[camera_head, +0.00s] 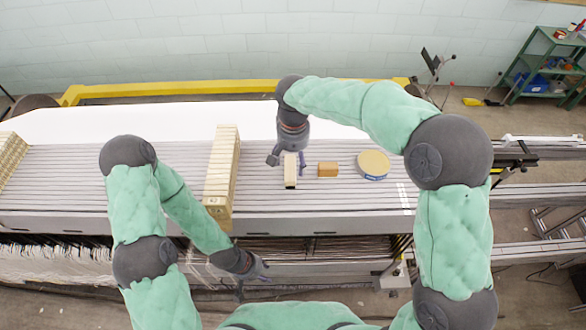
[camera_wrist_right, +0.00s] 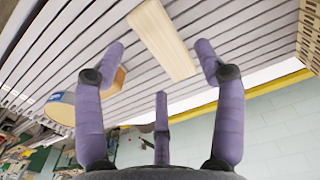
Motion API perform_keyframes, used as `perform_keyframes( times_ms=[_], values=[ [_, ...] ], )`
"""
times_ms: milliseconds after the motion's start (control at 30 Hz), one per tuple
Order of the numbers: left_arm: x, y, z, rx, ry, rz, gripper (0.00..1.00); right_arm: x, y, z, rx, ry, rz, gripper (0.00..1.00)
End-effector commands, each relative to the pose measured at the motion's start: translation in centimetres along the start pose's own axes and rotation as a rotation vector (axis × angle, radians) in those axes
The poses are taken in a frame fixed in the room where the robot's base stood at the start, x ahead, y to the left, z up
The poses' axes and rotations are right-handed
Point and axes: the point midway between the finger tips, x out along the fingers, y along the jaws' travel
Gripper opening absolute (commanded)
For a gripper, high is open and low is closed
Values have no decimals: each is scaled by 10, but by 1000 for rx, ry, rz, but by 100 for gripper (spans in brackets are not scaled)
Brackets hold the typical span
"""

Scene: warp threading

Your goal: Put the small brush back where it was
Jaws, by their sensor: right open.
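A pale wooden block-like piece (camera_head: 290,171), probably the small brush, lies on the grey slatted surface; no bristles can be made out. It also shows in the right wrist view (camera_wrist_right: 160,38), lying between and beyond the fingertips. My right gripper (camera_head: 287,159) is open and hangs over this piece, its fingers spread around it without visibly closing on it. The fingers show purple in the wrist view (camera_wrist_right: 162,75). My left gripper (camera_head: 253,280) is low at the front edge, its fingers spread and empty, away from the piece.
A small orange-brown block (camera_head: 328,169) and a round tin with a blue side (camera_head: 373,164) stand to the right. A long wooden stack (camera_head: 221,175) stands to the left, another (camera_head: 10,158) at the far left. Slats between are clear.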

Motion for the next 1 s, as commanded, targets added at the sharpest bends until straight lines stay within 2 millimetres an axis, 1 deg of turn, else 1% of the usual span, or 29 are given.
perform_keyframes(
  times_ms=[100,200,400,567,1000],
  values=[
    [6,-2,0,0,0,0,40,-24,0,-1,0,5,-2,70],
    [8,-3,0,0,0,0,40,-40,-1,-1,0,3,-2,70],
    [10,-4,0,0,0,0,40,-61,0,0,0,1,-1,70],
    [10,-4,0,0,0,0,40,-66,0,0,0,0,0,70],
    [10,-4,0,0,0,0,40,-66,0,0,0,0,0,70]
  ],
)
